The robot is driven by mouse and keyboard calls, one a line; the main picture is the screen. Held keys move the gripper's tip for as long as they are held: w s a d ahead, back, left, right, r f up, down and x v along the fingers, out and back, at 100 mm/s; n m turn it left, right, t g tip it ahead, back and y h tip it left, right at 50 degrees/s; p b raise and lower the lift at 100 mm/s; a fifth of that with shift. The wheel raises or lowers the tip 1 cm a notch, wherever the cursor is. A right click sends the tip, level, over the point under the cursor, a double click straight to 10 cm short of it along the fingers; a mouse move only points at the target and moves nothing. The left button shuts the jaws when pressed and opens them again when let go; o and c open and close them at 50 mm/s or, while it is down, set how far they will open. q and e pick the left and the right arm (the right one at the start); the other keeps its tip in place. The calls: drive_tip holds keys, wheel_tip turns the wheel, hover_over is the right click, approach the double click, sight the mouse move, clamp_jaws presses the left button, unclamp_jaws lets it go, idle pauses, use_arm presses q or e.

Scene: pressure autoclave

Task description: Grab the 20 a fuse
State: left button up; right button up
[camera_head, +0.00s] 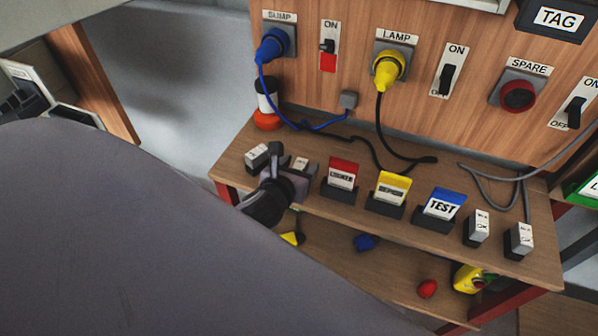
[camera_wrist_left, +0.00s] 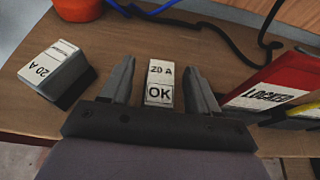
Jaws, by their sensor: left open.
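A small white 20 A fuse block marked OK (camera_wrist_left: 160,85) stands on the wooden shelf between the fingers of my left gripper (camera_wrist_left: 160,70). The fingers are open on both sides of it, with a gap on each side. In the head view, my left gripper (camera_head: 287,172) is over the shelf's left end and partly hides that block. A second block marked 20 A (camera_wrist_left: 55,70) lies to the left, outside the fingers; its other marking is too small to read. It also shows in the head view (camera_head: 257,156). My right gripper is not in view.
A red LOCKED tag (camera_head: 342,174) stands close right of the gripper, then a yellow tag (camera_head: 393,184) and a blue TEST tag (camera_head: 443,204). Two more white blocks (camera_head: 478,228) stand at the right. Cables and an orange-based container (camera_head: 267,103) lie behind.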

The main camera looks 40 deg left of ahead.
use_arm(q)
drive_tip(key=shift+x, duration=0.95)
drive_tip(key=c, duration=1.1)
